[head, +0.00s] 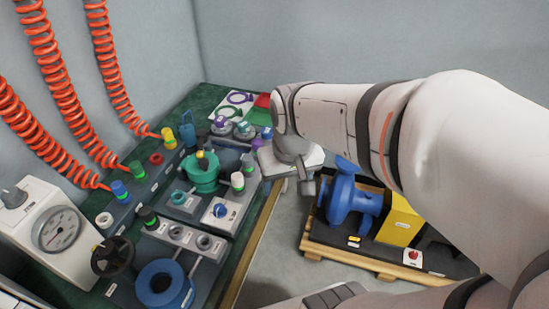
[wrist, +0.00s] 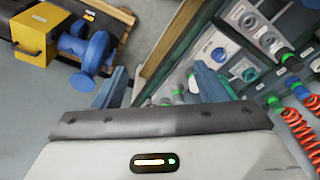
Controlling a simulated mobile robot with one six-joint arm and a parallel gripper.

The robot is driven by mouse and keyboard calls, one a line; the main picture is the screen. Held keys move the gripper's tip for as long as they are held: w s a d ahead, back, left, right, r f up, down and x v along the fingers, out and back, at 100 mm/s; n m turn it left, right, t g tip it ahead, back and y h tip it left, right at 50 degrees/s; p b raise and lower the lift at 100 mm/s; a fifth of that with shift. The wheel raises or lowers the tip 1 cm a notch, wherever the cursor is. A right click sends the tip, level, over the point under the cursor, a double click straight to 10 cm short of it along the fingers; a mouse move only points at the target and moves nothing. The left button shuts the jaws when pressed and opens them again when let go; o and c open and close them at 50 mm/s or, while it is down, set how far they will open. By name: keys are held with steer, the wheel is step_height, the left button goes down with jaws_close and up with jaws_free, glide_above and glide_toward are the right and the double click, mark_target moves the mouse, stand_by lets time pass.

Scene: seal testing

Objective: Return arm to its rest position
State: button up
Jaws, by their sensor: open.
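My arm reaches in from the right in the head view. My gripper (head: 305,184) is at its end, beside the right edge of the test bench (head: 232,265), and its fingers are mostly hidden there. In the wrist view my gripper (wrist: 162,84) shows two blue-grey fingers spread wide apart with nothing held between them. The bench edge and floor show beyond the fingers. No contact with the bench can be made out.
The bench holds a green-teal vessel (head: 202,174), a blue ring (head: 164,284), a gauge box (head: 48,232) and coiled orange hoses (head: 55,75). A blue pump (head: 350,200) with a yellow block (head: 398,222) stands on a pallet at right. Bare floor lies between.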

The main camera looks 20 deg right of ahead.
steer(key=s, duration=0.2)
steer(key=shift+s+a+f, duration=0.1)
steer(key=shift+s+f, duration=0.2)
steer(key=shift+f, duration=0.1)
steer(key=shift+r, duration=0.15)
